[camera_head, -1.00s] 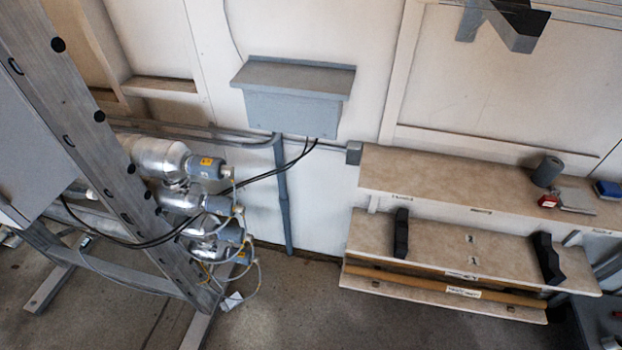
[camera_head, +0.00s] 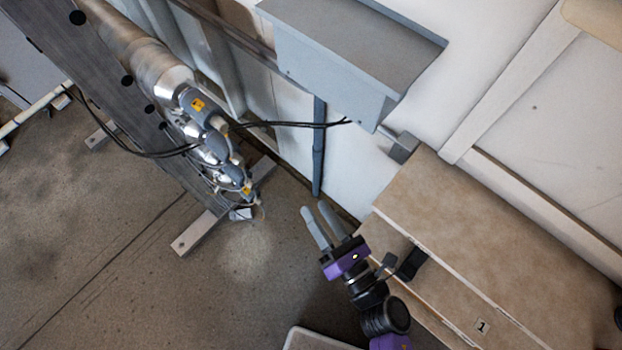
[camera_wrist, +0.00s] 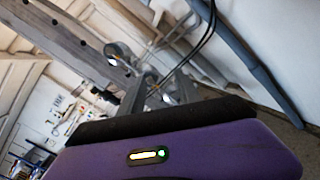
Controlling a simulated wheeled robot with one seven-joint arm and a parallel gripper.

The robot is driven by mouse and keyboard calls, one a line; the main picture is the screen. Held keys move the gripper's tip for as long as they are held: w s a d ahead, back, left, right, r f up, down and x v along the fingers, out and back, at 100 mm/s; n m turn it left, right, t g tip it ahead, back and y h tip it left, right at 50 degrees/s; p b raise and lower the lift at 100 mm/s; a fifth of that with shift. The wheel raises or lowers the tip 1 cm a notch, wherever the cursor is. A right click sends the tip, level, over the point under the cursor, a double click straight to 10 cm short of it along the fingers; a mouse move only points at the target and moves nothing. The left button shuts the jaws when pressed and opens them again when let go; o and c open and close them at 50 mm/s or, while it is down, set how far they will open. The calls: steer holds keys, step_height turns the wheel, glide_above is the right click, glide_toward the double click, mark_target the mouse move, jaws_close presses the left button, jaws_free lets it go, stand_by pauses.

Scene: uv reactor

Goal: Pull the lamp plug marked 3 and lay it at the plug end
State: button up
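Several silver cylindrical lamp ends with grey plugs stick out of the metal frame in the head view. The top plug (camera_head: 197,104) and a lower plug (camera_head: 246,190) carry yellow labels; the ones between partly overlap. No number on any plug is legible, so I cannot tell which is marked 3. My gripper (camera_head: 314,207) is open and empty, low and to the right of the plugs and apart from them. Its two grey fingers also show in the wrist view (camera_wrist: 160,82), with the plugs small and blurred beyond. The plug end is not identifiable.
A stepped beige bench (camera_head: 440,225) stands at right, with a black cradle (camera_head: 411,264) and a mark 1 (camera_head: 482,326). A grey wall box (camera_head: 345,50) hangs above. Floor lies open at lower left.

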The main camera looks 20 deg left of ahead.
mark_target(242, 164)
steer(key=w+a+n+g, duration=0.1)
steer(key=a+n, duration=0.2)
steer(key=a, duration=0.3)
steer(key=w+a+f+n+g+y+b, duration=0.1)
steer(key=w+a+n+g, duration=0.1)
steer(key=a+n, duration=0.2)
steer(key=w+a+f+n+g+y+b, duration=0.1)
steer(key=a+n, duration=0.3)
steer(key=a, duration=0.4)
steer(key=shift+w+a+f+g, duration=0.15)
steer(key=shift+w+a+g, duration=0.3)
steer(key=shift+w, duration=0.2)
steer(key=shift+b+x, duration=0.75)
steer(key=shift+x, duration=0.65)
jaws_close()
steer(key=shift+d, duration=0.15)
steer(key=shift+p+v, duration=0.65)
steer(key=shift+v, duration=1.8)
